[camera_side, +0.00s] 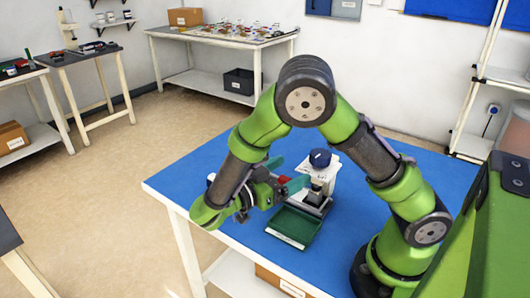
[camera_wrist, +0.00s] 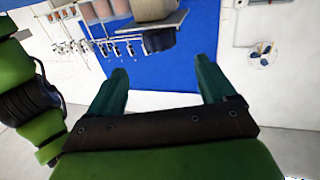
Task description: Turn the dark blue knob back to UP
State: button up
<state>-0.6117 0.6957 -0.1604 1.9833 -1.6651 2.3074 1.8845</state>
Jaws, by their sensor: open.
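A dark blue round piece (camera_side: 320,158), which looks like the knob, sits on top of a small white machine (camera_side: 326,174) on the blue table. Its pointing direction and any UP mark are too small to read. My gripper (camera_side: 287,173) is to the left of the machine with its teal fingers apart and nothing between them. The knob cannot be made out for certain there.
A green tray (camera_side: 295,227) lies in front of the machine. A small red item (camera_side: 284,180) is beside my fingers. The table's left part is clear.

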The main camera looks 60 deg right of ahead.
aim_at(324, 150)
jog(key=x, duration=1.3)
jog(key=shift+d, duration=0.15)
jog(key=shift+c, duration=0.5)
jog(key=c, duration=0.9)
jog(key=n+t, duration=0.1)
jog(key=t, duration=0.1)
jog(key=n+t, duration=0.2)
jog(key=t, duration=0.1)
jog(key=n+t, duration=0.1)
jog(key=t, duration=0.1)
jog(key=shift+w+n+h, duration=0.3)
jog(key=shift+w+n, duration=0.05)
jog(key=shift+n, duration=0.05)
jog(key=o, duration=1)
jog(key=s+a, duration=0.2)
jog(key=a, duration=1.4)
jog(key=shift+a, duration=0.4)
